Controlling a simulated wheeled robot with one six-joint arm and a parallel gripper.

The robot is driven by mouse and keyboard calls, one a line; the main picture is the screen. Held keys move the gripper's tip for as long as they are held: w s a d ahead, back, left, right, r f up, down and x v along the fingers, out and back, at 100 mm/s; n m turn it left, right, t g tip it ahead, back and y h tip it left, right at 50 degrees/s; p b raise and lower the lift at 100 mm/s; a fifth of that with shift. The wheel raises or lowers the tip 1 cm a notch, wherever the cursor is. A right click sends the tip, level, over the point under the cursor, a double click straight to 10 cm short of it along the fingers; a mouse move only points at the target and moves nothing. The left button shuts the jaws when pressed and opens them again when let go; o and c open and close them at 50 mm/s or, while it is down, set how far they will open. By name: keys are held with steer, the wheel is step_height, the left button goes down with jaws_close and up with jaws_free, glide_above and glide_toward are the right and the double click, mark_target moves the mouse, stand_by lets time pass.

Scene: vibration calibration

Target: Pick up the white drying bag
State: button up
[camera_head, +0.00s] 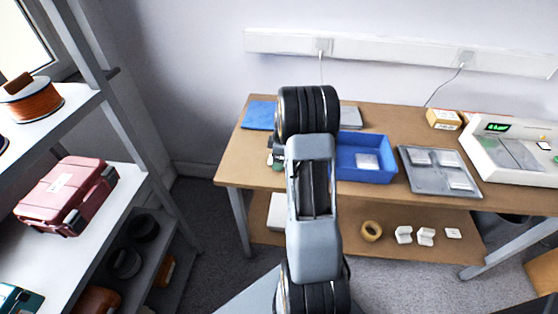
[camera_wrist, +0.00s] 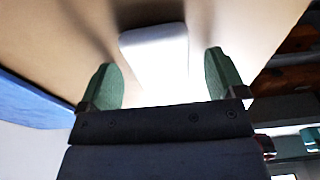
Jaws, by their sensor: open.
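In the wrist view a white, rounded flat object (camera_wrist: 154,50), which looks like the white drying bag, lies on the tan tabletop. My gripper (camera_wrist: 160,60) is open, with one green finger on each side of the bag and a gap beside each. I cannot tell whether the fingers are level with it or above it. In the head view my arm hides this bag and most of the gripper; a small part of the gripper (camera_head: 274,154) shows left of the arm.
A blue tray (camera_head: 384,174) holding a white packet (camera_head: 367,161) stands just right of my arm. A grey tray (camera_head: 416,184) with several pale packets and a white instrument (camera_head: 515,150) stand farther right. A blue cloth (camera_head: 260,115) lies at the back left. Shelving (camera_head: 125,200) stands left.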

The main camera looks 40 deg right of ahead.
steer(key=shift+f, duration=0.1)
steer(key=c, duration=1)
